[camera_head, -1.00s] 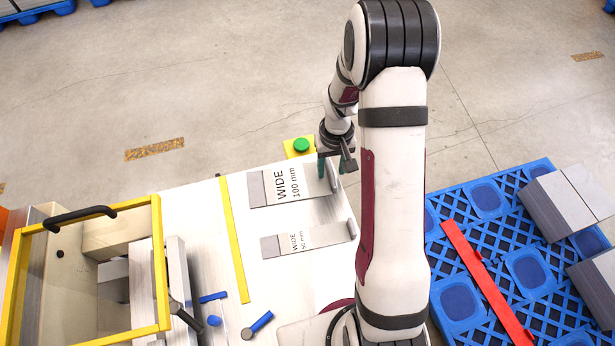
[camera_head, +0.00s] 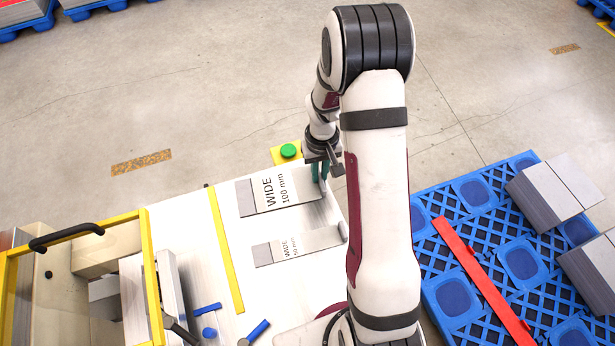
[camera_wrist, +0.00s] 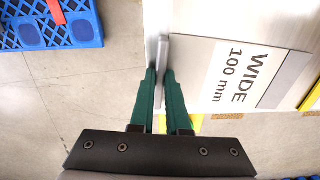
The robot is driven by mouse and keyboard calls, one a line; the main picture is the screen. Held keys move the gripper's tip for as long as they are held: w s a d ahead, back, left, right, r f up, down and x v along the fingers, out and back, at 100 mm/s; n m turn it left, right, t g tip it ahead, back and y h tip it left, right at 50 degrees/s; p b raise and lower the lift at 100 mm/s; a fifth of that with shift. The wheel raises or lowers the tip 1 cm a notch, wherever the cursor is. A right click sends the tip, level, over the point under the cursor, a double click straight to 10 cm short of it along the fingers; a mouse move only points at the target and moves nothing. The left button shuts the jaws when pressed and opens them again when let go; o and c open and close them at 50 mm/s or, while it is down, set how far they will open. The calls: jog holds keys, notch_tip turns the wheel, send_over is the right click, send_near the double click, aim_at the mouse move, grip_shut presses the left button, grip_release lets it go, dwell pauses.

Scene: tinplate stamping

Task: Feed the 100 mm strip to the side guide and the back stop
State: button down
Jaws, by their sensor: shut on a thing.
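The 100 mm strip (camera_head: 246,199) is a grey plate with a white "WIDE 100 mm" label. It lies flat near the far edge of the white table, and it also shows in the wrist view (camera_wrist: 287,73). A thin upright grey tab (camera_wrist: 163,55) stands at its right end in the head view. My gripper (camera_head: 320,175), with green fingers, is shut on this tab, and the fingers also show on both sides of it in the wrist view (camera_wrist: 161,85). I cannot make out the side guide or back stop for certain; grey blocks (camera_head: 172,285) stand behind the yellow-framed guard.
A smaller strip labelled 50 mm (camera_head: 264,255) lies nearer. A yellow band (camera_head: 226,252) crosses the table between strips and guard (camera_head: 147,270). A green button (camera_head: 288,151) sits at the far edge. Blue-handled tools (camera_head: 258,330) lie in front. A blue pallet (camera_head: 440,285) is right.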

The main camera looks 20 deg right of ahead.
jog(key=r, duration=0.4)
jog(key=shift+s+d+r, duration=0.35)
jog(key=shift+d, duration=0.05)
jog(key=s+d+r, duration=0.6)
jog(key=s+d, duration=0.1)
jog(key=shift+n, duration=0.5)
jog(key=w+a+f, duration=0.1)
jog(key=w+a, duration=0.3)
jog(key=a, duration=0.5)
jog(key=w+a+f, duration=0.2)
jog(key=w+a, duration=0.2)
jog(key=a, duration=0.5)
jog(key=w+a+f, duration=0.1)
jog(key=w+a, duration=0.3)
jog(key=a, duration=0.5)
jog(key=shift+a+f, duration=0.2)
jog(key=shift+a, duration=0.15)
jog(key=a, duration=0.3)
jog(key=s+a+f, duration=0.1)
jog(key=a, duration=0.4)
jog(key=shift+s+a+f, duration=0.15)
jog(key=shift+a+f, duration=0.1)
jog(key=shift+a, duration=0.05)
